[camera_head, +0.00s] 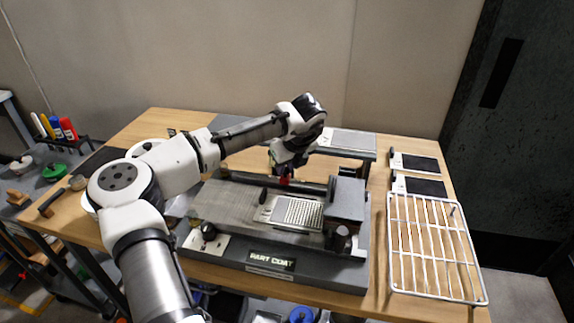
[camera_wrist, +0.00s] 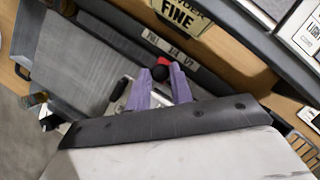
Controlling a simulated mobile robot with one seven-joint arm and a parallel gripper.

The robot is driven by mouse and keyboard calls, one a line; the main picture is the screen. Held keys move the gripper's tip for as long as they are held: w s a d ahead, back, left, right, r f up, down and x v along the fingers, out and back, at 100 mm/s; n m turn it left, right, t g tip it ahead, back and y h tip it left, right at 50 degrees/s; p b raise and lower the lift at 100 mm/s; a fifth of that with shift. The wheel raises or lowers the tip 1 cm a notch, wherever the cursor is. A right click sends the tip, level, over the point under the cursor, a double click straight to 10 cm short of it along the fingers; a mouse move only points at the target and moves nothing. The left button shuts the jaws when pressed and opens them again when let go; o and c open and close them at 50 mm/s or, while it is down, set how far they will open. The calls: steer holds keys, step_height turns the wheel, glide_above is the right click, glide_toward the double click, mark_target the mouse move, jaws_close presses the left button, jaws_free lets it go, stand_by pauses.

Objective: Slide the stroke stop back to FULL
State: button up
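The stroke stop has a black round knob (camera_wrist: 160,73) and a red part (camera_wrist: 163,61), seen in the wrist view beside a scale strip (camera_wrist: 172,50) marked FULL, 3/4 and 1/2. The red part lies roughly across from the 3/4 mark. My gripper (camera_wrist: 160,77) has purple fingers, one on each side of the knob, with the knob nearly filling the gap. I cannot tell whether they press on it. In the head view my gripper (camera_head: 284,181) is low over the back of the coating machine (camera_head: 220,205), and the red part shows at its tips.
A plate marked FINE (camera_wrist: 178,16) stands beyond the scale. A grey block (camera_head: 346,200) stands right of the stop on the machine, with a perforated plate (camera_head: 297,213) in front. A white wire rack (camera_head: 433,245) and dark panels lie at the right. Pens and jars stand at the left.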

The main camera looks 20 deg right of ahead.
mark_target(272, 181)
jaws_close()
steer(key=shift+w+a+p, duration=0.45)
steer(key=shift+w+a, duration=0.2)
steer(key=shift+a, duration=0.3)
steer(key=shift+w+a+p, duration=0.4)
steer(key=shift+w+a, duration=0.2)
steer(key=shift+a, duration=0.35)
steer(key=o, duration=0.5)
jaws_free()
steer(key=shift+a, duration=0.1)
steer(key=shift+s+d+r, duration=0.1)
steer(key=shift+d+r, duration=0.1)
steer(key=b+v, duration=0.2)
steer(key=v, duration=1.1)
steer(key=shift+r, duration=0.25)
